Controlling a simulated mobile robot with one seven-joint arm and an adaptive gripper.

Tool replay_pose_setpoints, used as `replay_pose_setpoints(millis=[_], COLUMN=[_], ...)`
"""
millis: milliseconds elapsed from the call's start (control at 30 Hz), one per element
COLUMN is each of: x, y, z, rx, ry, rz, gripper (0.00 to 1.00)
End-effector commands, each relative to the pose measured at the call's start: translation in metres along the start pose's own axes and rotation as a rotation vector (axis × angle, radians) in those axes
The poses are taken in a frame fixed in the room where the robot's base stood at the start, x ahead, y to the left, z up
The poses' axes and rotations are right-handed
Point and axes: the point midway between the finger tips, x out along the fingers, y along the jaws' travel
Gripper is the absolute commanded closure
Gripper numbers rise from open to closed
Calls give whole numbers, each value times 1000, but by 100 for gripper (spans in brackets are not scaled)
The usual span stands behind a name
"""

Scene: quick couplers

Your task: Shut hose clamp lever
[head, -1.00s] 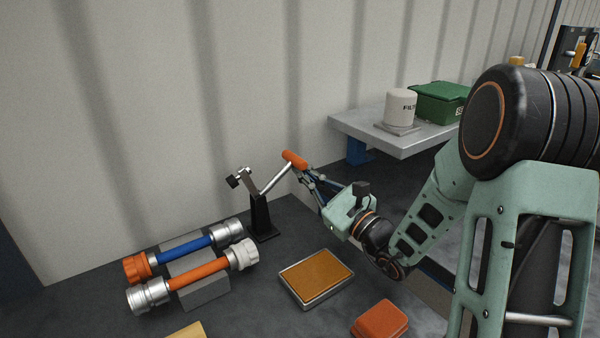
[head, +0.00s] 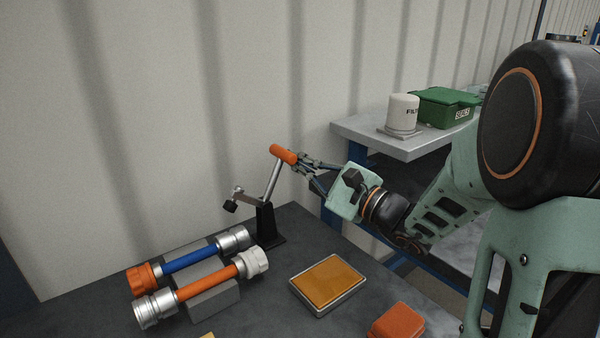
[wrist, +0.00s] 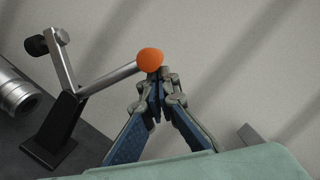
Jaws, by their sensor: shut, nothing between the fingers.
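The hose clamp stands at the back edge of the dark bench, with a black upright base (head: 266,222). Its metal lever has an orange grip (head: 283,154) and points steeply up, leaning a little right. Its clamp arm with a black tip (head: 231,206) reaches out to the left and sits low. My gripper (head: 297,160) is shut and empty, with its fingertips at the right side of the orange grip. In the wrist view the fingertips (wrist: 156,76) are right at the orange knob end (wrist: 149,60), seemingly touching it. The clamp base (wrist: 58,128) is at lower left there.
Two hose couplers, one blue (head: 189,256) and one orange (head: 205,287), lie on a grey block left of the clamp. An amber-topped tray (head: 328,284) and a red-orange box (head: 397,322) are in front. A side table (head: 400,146) holds a white filter and green box.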

Motion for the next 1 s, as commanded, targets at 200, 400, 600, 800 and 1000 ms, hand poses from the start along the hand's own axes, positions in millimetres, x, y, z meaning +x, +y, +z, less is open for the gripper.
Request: replay_pose_setpoints(millis=[200, 400, 600, 800, 1000], x=[6, 11, 14, 16, 18], y=[4, 8, 14, 17, 19], z=[24, 42, 56, 65, 69], rx=[-205, -241, -238, -236, -235], ry=[-6, -6, -5, -4, -5], rz=[49, 59, 60, 59, 59], gripper=[100, 100, 100, 100, 100])
